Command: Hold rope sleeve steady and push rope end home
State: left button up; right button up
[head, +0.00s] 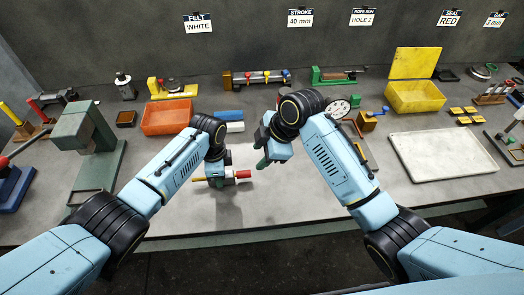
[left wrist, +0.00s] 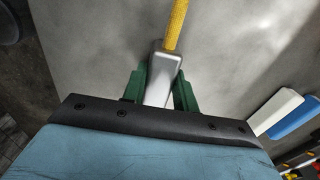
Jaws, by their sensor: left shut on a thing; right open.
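My left gripper (head: 217,182) is shut on a pale grey rope sleeve (left wrist: 158,75), which sits between its green fingers in the left wrist view. A yellow rope (left wrist: 176,25) comes out of the sleeve's far end. In the head view the yellow rope (head: 198,179) points left, and a red piece (head: 243,174) sticks out on the right side of the gripper. How deep the rope sits in the sleeve is hidden. My right gripper (head: 264,160) is open and empty, with green fingers pointing down, to the right of the red piece and apart from it.
A blue block (head: 229,115) and a white block (head: 235,127) lie behind my grippers. An orange tray (head: 167,117) is at back left, a round dial (head: 340,109) behind my right arm. A white tray (head: 392,137) and yellow bin (head: 415,97) stand right. The table's front middle is clear.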

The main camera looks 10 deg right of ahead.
dwell(0.3)
pick_arm(q)
jog(key=o, duration=1.2)
jog(key=shift+c, duration=0.2)
